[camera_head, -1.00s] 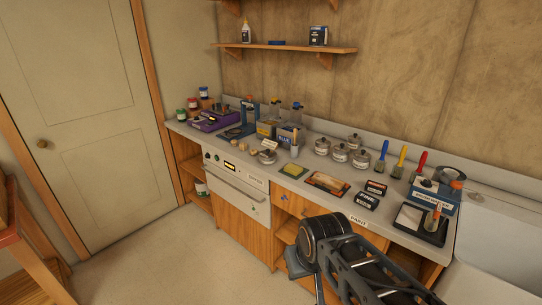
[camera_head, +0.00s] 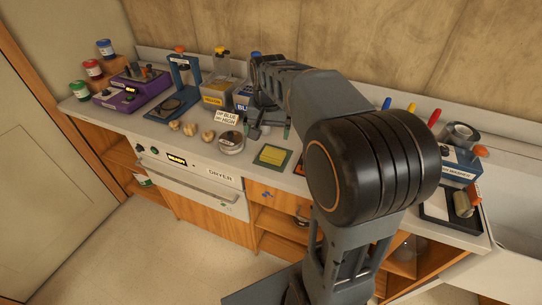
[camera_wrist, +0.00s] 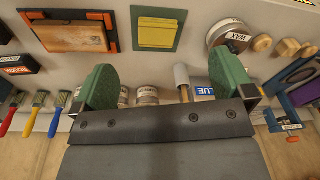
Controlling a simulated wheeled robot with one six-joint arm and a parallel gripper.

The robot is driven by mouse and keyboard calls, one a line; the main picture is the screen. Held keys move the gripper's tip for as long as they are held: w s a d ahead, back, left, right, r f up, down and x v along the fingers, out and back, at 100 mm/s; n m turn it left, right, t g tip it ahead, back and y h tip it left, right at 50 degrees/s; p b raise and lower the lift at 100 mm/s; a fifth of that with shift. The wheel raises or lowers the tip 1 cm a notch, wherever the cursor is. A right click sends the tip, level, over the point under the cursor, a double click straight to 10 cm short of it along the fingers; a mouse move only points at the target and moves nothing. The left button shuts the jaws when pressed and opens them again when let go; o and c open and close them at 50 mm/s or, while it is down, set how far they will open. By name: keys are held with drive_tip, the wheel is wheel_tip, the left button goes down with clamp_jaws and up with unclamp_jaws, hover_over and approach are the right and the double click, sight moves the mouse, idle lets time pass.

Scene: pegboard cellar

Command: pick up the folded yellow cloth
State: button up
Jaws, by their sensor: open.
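The folded yellow cloth (camera_head: 272,155) lies flat on a green mat (camera_head: 260,166) near the counter's front edge. In the wrist view the cloth (camera_wrist: 157,34) is at the top middle, on its dark green mat (camera_wrist: 136,14). My gripper (camera_head: 268,129) is above the counter behind the cloth, open, with nothing between its jaws. Its two green fingers (camera_wrist: 168,82) stand wide apart in the wrist view, and the cloth lies beyond them, apart from both. My arm hides the counter to the right of the cloth.
A WAX tin (camera_head: 230,144) and wooden knobs (camera_head: 190,129) stand left of the cloth. A wooden block on an orange-edged tray (camera_wrist: 70,37) lies beside it. The blue bin (camera_head: 243,95) and yellow bin (camera_head: 215,95) stand behind. A blue press (camera_head: 182,85) is further left.

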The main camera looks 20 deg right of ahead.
drive_tip(key=w+d+f+m+g, duration=0.1)
drive_tip(key=w+d+f+m, duration=0.2)
drive_tip(key=w+d, duration=0.3)
hover_over(274, 152)
wheel_tip(274, 152, down, 8)
drive_tip(key=shift+r+b, duration=0.25)
drive_tip(key=shift+b, duration=0.1)
drive_tip(key=shift+w+f+p, duration=0.1)
drive_tip(key=shift+f+p, duration=0.2)
drive_tip(key=shift+f, duration=2.9)
drive_tip(key=shift+c, duration=0.3)
drive_tip(key=c, duration=0.6)
